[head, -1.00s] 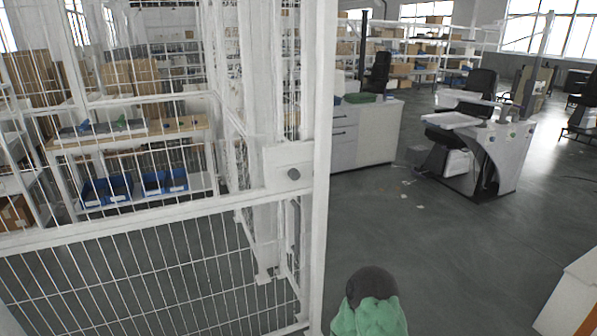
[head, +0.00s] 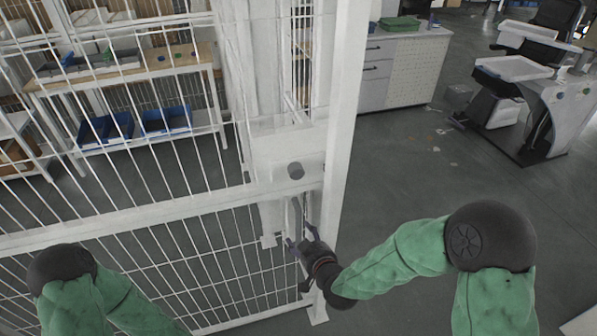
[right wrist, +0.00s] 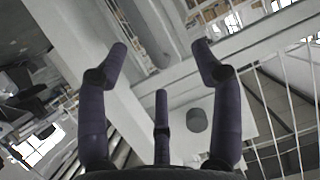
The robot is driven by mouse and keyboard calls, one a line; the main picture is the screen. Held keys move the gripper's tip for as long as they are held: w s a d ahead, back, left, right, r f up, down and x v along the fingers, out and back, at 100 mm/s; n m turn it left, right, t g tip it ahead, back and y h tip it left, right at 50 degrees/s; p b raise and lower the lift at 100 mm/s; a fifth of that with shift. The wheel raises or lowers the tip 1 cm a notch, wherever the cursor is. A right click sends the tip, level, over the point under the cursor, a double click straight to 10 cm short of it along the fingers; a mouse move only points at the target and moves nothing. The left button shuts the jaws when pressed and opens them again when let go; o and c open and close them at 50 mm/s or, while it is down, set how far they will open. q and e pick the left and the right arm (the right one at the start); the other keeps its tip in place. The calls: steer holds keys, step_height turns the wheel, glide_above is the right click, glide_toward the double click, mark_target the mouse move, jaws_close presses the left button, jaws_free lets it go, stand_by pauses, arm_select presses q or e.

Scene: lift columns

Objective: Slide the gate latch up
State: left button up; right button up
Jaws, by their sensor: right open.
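The gate latch shows as a dark grey round knob (head: 296,170) on a white plate (head: 262,152) on the gate frame, beside the upright white post. My right gripper (head: 300,232) has its dark fingers spread just below the knob, in front of the gate. It looks empty. In the right wrist view the spread gripper fingers (right wrist: 162,68) frame the white gate bars, and the knob (right wrist: 196,120) lies between the middle and right fingers. I cannot tell whether a finger touches the gate. My left gripper is out of view; only part of my left arm shows.
The white wire-mesh gate (head: 110,222) fills the left side, and its post (head: 345,130) stands close to my right gripper. Behind it are a workbench (head: 130,75) and blue bins (head: 165,120). A white cabinet (head: 400,68) stands beyond the post.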

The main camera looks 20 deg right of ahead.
mark_target(297, 175)
step_height(297, 175, up, 14)
steer(key=d+t+h+p, duration=0.1)
steer(key=t, duration=0.4)
steer(key=shift+n, duration=0.4)
steer(key=w+b, duration=0.1)
steer(key=w, duration=0.9)
steer(key=shift+w+d+r, duration=0.1)
steer(key=shift+w+r, duration=0.05)
steer(key=shift+w, duration=0.2)
